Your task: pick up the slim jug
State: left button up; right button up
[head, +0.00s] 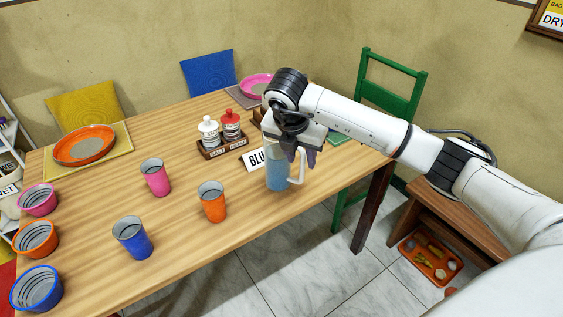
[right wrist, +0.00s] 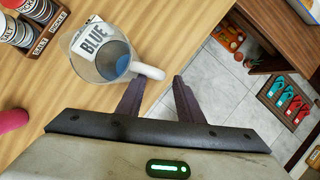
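The slim jug (head: 277,170), clear with a blue tint and a white handle, stands upright near the right end of the wooden table in the head view. In the right wrist view the jug (right wrist: 103,60) is seen from above, its white handle (right wrist: 148,71) pointing toward my gripper. My right gripper (head: 303,158) is at the handle's side of the jug. My left gripper is not in view.
Orange (head: 212,203), blue (head: 132,240) and pink (head: 155,178) cups stand to the left. The table's edge is close to the jug's right.

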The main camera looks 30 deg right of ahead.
aim_at(301, 163)
jog(key=p+x, duration=0.1)
jog(key=x, duration=0.4)
jog(key=shift+s+a+f, duration=0.15)
jog(key=shift+f, duration=0.05)
grip_shut()
jog(key=shift+r, duration=0.1)
dwell(1.0)
